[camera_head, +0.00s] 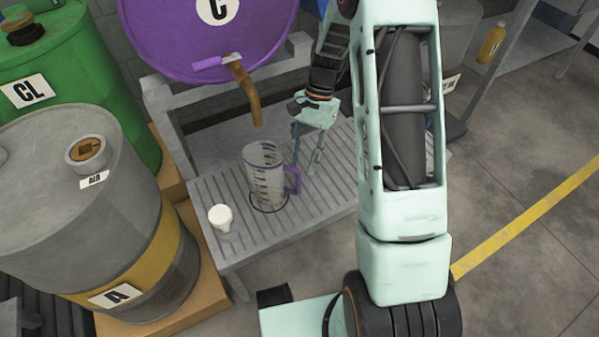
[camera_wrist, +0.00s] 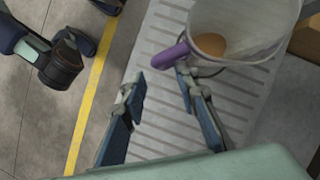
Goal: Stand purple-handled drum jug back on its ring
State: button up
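The clear drum jug (camera_head: 264,160) stands upright on the slatted grey stand, below the purple drum's spout. Its purple handle (camera_head: 293,180) points right, toward my gripper. A thin dark ring (camera_head: 270,208) shows around the jug's base; I cannot tell whether the base sits fully inside it. My gripper (camera_head: 304,168) is open and empty, just right of the handle. In the wrist view my gripper (camera_wrist: 160,78) has its fingers spread, and the handle (camera_wrist: 171,54) lies just beyond the right fingertip. The jug (camera_wrist: 268,22) opens toward the camera, with a brown round patch inside.
A purple drum (camera_head: 170,35) with a brown spout (camera_head: 246,92) overhangs the jug. A small white cup (camera_head: 221,219) stands at the stand's (camera_head: 238,250) front left. A grey drum (camera_head: 50,210) and a green drum (camera_head: 85,75) stand left. The slats right of the jug look clear.

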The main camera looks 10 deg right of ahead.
jog(key=p+v, duration=0.1)
jog(key=v, duration=0.3)
jog(key=shift+w+d+r, duration=0.1)
jog(key=shift+d+r, duration=0.05)
jog(key=shift+r, duration=0.1)
